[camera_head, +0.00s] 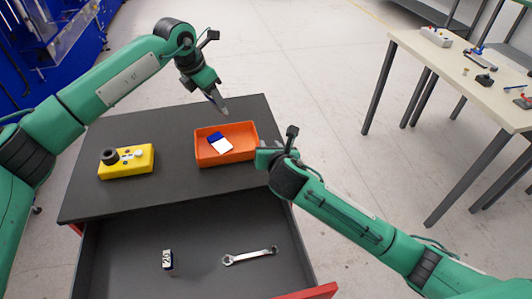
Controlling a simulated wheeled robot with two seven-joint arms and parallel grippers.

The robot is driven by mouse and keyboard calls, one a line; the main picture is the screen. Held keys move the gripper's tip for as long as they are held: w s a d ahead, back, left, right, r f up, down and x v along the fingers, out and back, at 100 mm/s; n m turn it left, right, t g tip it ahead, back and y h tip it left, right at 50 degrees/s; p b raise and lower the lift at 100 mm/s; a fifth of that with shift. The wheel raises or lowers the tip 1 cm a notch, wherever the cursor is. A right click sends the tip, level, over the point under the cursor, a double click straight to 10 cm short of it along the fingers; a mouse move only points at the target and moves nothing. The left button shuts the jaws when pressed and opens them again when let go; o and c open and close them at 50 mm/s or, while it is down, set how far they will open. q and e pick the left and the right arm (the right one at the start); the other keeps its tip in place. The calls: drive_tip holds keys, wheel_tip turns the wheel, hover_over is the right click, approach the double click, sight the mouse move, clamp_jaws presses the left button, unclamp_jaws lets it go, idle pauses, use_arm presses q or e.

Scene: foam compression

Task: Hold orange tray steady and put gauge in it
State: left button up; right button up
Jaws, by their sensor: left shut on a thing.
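The orange tray (240,155) sits on the dark cabinet top, toward its right side. A blue and white item (220,143) lies inside it. My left gripper (222,108) points down at the tray's far rim and is shut on the tray there; the contact is small in view. My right gripper (262,156) is close to the tray's right end; its fingers are too hidden to tell open or shut. A small dark block with a white marked face (168,259) lies in the open drawer. I cannot tell for sure which item is the gauge.
A yellow box with a black knob (127,162) stands on the cabinet top at left. A wrench (250,256) lies in the open drawer (205,225). A pale table (455,75) with several small items stands at right. The cabinet top between yellow box and tray is clear.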

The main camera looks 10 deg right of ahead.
drive_tip(key=shift+s+a+n, duration=0.4)
drive_tip(key=shift+s+n, duration=0.15)
drive_tip(key=shift+s, duration=0.05)
drive_tip(key=shift+s+a+n, duration=0.4)
drive_tip(key=shift+s+n, duration=0.15)
drive_tip(key=x, duration=1.1)
drive_tip(key=shift+w+a+f, duration=0.1)
drive_tip(key=shift+w+f, duration=0.1)
drive_tip(key=shift+w, duration=0.15)
clamp_jaws()
